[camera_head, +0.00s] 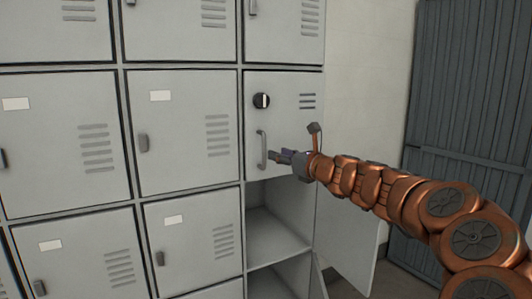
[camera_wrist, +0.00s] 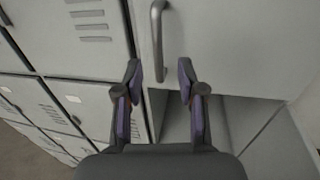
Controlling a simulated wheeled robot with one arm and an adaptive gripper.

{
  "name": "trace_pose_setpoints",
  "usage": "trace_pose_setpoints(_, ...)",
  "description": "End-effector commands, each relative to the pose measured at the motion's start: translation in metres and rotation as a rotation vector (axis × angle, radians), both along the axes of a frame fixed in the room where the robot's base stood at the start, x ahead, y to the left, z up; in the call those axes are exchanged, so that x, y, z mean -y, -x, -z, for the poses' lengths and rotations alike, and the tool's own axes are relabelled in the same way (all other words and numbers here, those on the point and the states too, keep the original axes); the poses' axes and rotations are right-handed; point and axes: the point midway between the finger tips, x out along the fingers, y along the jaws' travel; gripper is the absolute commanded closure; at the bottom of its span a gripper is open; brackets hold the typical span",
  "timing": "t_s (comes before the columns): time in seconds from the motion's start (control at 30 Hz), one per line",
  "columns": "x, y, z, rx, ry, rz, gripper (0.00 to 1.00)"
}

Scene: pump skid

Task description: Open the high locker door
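The high locker door (camera_head: 285,100) is grey and looks shut, in the right column above an open compartment. My gripper (camera_head: 274,157) is just right of the handle's lower part in the head view. In the wrist view my gripper (camera_wrist: 160,78) is open and empty, its two purple-padded fingers apart. The handle (camera_wrist: 158,40) stands ahead of the fingertips, roughly between them in the picture. I cannot tell whether any finger touches it.
Below the door is an open compartment (camera_head: 270,238), its door (camera_head: 350,235) swung out to the right. Other closed grey lockers (camera_head: 180,130) fill the left. A dark corrugated metal door (camera_head: 465,110) stands at the right.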

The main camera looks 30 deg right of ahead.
Motion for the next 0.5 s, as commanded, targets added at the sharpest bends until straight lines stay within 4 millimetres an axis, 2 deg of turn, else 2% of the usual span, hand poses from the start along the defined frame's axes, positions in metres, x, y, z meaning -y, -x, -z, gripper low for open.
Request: trace_pose_setpoints(0.5, -0.01, -0.063, 0.0, -0.003, 0.006, -0.006, 0.61)
